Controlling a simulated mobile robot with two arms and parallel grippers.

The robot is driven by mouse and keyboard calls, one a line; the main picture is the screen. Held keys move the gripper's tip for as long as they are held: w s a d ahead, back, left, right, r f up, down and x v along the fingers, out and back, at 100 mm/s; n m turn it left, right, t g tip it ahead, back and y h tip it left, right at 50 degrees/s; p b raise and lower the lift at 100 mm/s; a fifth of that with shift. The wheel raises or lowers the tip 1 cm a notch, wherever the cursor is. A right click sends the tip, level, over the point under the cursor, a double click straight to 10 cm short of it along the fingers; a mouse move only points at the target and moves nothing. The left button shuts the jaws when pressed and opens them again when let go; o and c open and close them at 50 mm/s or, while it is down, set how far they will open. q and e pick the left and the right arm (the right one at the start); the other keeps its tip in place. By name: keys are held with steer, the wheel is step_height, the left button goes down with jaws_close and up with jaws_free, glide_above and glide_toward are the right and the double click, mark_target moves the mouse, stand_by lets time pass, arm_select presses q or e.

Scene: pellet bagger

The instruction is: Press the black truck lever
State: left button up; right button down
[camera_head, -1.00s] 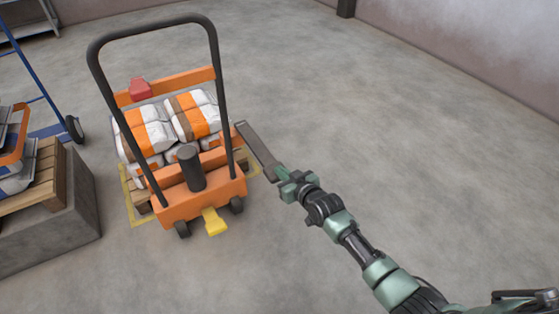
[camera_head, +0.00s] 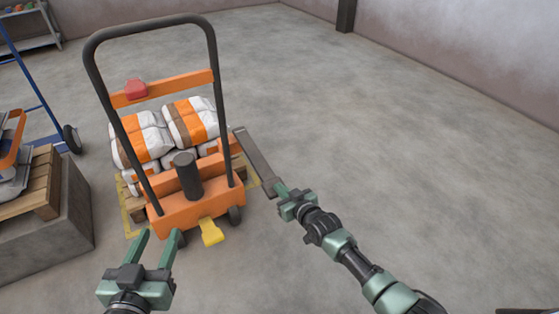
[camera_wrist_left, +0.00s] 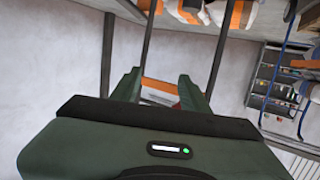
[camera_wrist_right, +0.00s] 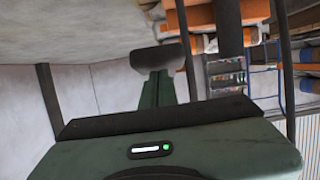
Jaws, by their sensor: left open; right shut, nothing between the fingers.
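The orange pallet truck (camera_head: 190,207) has a tall black handle frame. A long dark grey, flat bar (camera_head: 254,160), apparently the black truck lever, slants along its right side. My right gripper (camera_head: 279,189) is shut at the bar's near end. Its fingertips appear to touch the bar, but exact contact is unclear. In the right wrist view a dark block (camera_wrist_right: 158,57) sits just beyond the fingertips. My left gripper (camera_head: 160,235) is open and empty, low in front of the truck's left side. The left wrist view shows its fingers spread (camera_wrist_left: 160,88).
The truck bears white and orange bags (camera_head: 190,120), a red part (camera_head: 135,90), a black cylinder (camera_head: 187,176) and a yellow pedal (camera_head: 211,232). A grey block (camera_head: 75,215) with a wooden pallet stands left. Floor to the right is clear.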

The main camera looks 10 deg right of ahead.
arm_select(q)
steer(key=shift+f, duration=0.2)
arm_select(e)
steer(key=shift+s+f+g, duration=0.15)
steer(key=shift+s+f, duration=0.1)
steer(key=shift+f, duration=0.35)
steer(key=shift+s+f+g, duration=0.15)
steer(key=shift+s+f, duration=0.1)
steer(key=shift+f, duration=0.3)
step_height(320, 180, up, 6)
steer(key=p, duration=0.4)
arm_select(q)
steer(key=s+a+f+g+y+p, duration=0.1)
steer(key=s+a+f+g, duration=0.2)
steer(key=s+f+g, duration=0.3)
steer(key=s+a+f+g+y+p, duration=0.2)
steer(key=s+f+g, duration=0.4)
steer(key=s, duration=0.5)
steer(key=shift+a+f+n, duration=0.3)
steer(key=shift+a+f, duration=0.15)
steer(key=shift+f, duration=0.3)
arm_select(e)
steer(key=s+d, duration=0.3)
steer(key=s, duration=0.6)
steer(key=shift+s+r, duration=0.2)
steer(key=shift+r, duration=0.05)
